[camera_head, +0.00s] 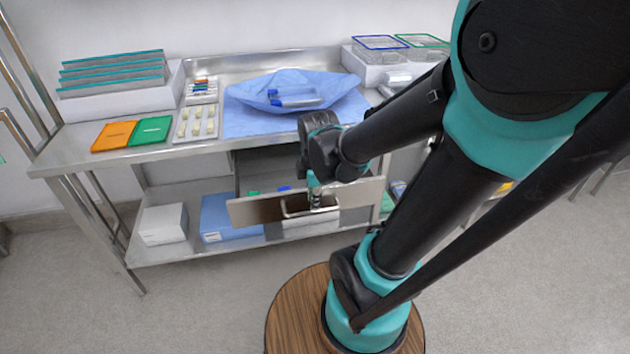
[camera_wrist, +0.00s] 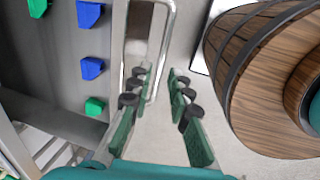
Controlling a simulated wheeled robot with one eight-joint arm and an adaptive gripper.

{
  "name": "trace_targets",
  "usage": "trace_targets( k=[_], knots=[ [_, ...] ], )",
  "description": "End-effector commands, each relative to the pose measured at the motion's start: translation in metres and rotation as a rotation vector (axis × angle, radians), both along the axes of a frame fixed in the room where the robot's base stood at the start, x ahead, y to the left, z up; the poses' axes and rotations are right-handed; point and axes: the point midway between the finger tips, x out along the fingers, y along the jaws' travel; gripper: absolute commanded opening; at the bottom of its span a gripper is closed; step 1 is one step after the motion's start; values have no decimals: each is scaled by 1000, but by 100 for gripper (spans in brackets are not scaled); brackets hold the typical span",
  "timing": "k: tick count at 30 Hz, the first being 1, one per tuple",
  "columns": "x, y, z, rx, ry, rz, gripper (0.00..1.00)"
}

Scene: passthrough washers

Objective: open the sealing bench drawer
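The sealing bench drawer stands pulled out below the bench top; its metal front panel (camera_head: 258,210) faces me and its dark interior shows behind. A bar handle (camera_head: 284,208) is on the panel. My gripper (camera_head: 316,192) is at the handle, partly hidden by my wrist. In the wrist view, the handle (camera_wrist: 169,40) runs down toward my gripper (camera_wrist: 159,76). The two finger pairs are spread with a clear gap, the left pair overlapping the handle. Contact with it is unclear. Blue and green pieces (camera_wrist: 91,68) lie in the drawer.
The steel bench (camera_head: 75,160) carries orange and green cards (camera_head: 150,131), a vial tray (camera_head: 196,123) and a blue wrap (camera_head: 250,90). A white box (camera_head: 163,224) and blue box (camera_head: 215,215) sit on its lower shelf. My round wooden base is close to the drawer.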

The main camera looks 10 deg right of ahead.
Motion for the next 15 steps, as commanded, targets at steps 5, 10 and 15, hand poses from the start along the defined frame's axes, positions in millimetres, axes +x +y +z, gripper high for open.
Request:
trace_targets(
  k=[5,10,15],
  knots=[
    [-5,0,21,0,0,0,19],
    [-9,0,42,0,0,0,19],
    [-12,0,61,0,0,0,19]
  ],
)
